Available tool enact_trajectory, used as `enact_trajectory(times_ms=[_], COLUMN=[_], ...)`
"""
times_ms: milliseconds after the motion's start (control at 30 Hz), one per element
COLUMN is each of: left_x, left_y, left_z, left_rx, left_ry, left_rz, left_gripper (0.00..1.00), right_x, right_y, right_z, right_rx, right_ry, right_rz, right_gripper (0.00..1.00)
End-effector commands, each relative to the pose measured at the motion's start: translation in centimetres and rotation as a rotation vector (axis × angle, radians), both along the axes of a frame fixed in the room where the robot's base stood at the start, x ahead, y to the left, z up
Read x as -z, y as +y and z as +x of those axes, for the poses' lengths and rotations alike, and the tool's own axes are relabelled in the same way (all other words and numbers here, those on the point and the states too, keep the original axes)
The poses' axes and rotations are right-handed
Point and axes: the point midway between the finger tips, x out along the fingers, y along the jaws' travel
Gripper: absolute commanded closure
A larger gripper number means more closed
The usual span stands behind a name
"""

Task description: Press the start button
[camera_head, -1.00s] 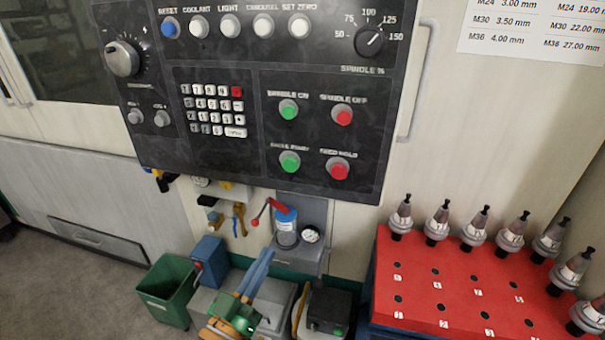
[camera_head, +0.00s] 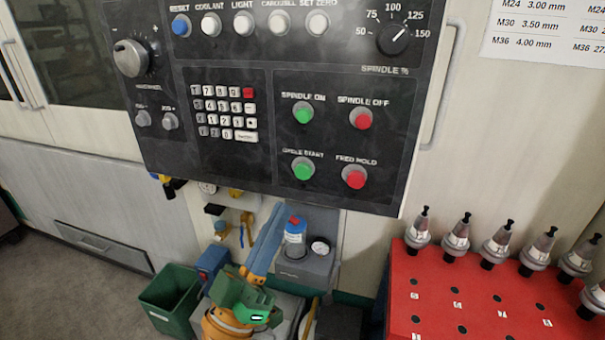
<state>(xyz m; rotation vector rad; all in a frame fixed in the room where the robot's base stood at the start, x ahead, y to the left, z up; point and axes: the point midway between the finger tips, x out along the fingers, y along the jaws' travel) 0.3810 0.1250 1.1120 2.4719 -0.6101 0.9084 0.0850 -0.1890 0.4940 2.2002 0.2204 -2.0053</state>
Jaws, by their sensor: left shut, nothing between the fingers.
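The control panel (camera_head: 340,140) fills the upper middle of the head view. The start button is the green button (camera_head: 303,169) labelled "cycle start", in the panel's lower row. My left gripper (camera_head: 276,215) has blue fingers that point up, shut together and empty. Its tips are below the panel's lower edge in the picture, lower and a little left of the green button, and apart from it. The button is fully visible. My right gripper is not in view.
A red feed hold button (camera_head: 355,177) sits right of the start button, and a green spindle on button (camera_head: 302,112) above it. A blue-and-white canister (camera_head: 295,240) stands behind my left fingers. A red tool rack (camera_head: 480,300) with several holders is at lower right.

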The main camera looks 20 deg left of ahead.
Motion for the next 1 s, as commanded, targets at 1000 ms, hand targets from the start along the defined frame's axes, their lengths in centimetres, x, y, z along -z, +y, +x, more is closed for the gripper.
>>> enact_trajectory(times_ms=[1000], left_x=[0.0], left_y=[-0.3], left_z=[7.4], left_rx=[-0.001], left_ry=[0.001], left_rz=[0.000], left_gripper=[1.00], right_x=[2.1], right_y=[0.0], right_z=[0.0], right_rx=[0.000], right_ry=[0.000], right_rz=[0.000], right_gripper=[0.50])
